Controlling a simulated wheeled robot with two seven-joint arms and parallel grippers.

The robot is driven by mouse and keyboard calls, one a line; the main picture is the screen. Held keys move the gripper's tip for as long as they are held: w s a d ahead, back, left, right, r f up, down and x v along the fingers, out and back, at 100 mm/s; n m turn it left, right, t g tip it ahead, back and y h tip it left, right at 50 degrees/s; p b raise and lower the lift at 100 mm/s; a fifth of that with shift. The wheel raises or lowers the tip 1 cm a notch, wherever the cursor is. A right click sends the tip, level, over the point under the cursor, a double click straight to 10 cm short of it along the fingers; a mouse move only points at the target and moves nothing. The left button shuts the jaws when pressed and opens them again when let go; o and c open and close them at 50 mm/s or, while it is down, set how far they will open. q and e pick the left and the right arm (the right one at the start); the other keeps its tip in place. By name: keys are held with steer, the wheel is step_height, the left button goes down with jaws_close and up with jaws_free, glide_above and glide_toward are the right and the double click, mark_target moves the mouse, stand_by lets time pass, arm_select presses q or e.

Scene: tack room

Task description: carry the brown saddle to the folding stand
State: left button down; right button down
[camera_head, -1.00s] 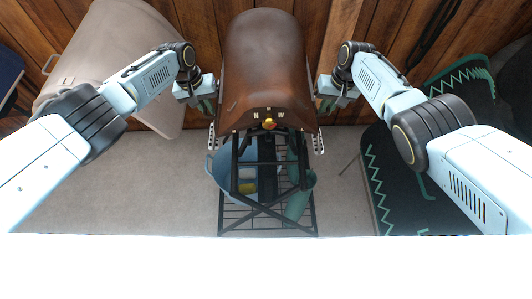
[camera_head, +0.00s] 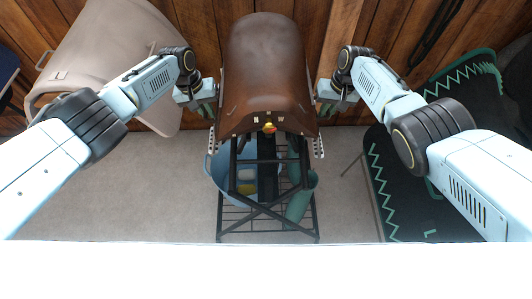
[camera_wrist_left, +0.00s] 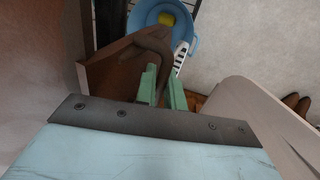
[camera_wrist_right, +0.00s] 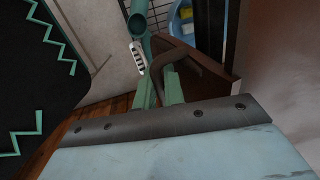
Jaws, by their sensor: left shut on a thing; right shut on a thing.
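The brown saddle (camera_head: 266,70) is upright at the top middle of the head view, over a black metal folding stand (camera_head: 266,212) with crossed legs. I cannot tell whether it rests fully on the stand. My left gripper (camera_head: 207,105) is at its left side and my right gripper (camera_head: 325,105) at its right side. In the left wrist view the green fingers (camera_wrist_left: 163,90) close on a brown loop beside the saddle's flap. The right wrist view shows the fingers (camera_wrist_right: 160,88) on a similar dark loop. The stand's upper part is hidden.
A blue bucket (camera_head: 217,182) with yellow and white items and a green tube (camera_head: 302,200) are in or behind the stand. A tan curved object (camera_head: 105,50) stands at left, a black green-zigzag blanket (camera_head: 400,200) at right. A plank wall is behind; floor at lower left is clear.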

arm_select(q)
steer(key=shift+w+a+f, duration=0.1)
steer(key=shift+a, duration=0.05)
arm_select(e)
steer(key=shift+w+d+f, duration=0.1)
steer(key=shift+w, duration=0.05)
arm_select(q)
steer(key=c, duration=1.8)
jaws_free()
steer(key=shift+f, duration=0.15)
steer(key=shift+c, duration=0.2)
arm_select(e)
steer(key=c, duration=1.8)
jaws_free()
steer(key=shift+f, duration=0.15)
steer(key=shift+c, duration=0.2)
arm_select(q)
steer(key=o, duration=0.3)
steer(key=shift+s, duration=0.2)
arm_select(e)
steer(key=o, duration=0.3)
steer(key=shift+s, duration=0.25)
arm_select(q)
steer(key=shift+o, duration=0.2)
arm_select(e)
steer(key=shift+o, duration=0.2)
arm_select(q)
steer(key=shift+r, duration=0.2)
arm_select(e)
steer(key=shift+r, duration=0.2)
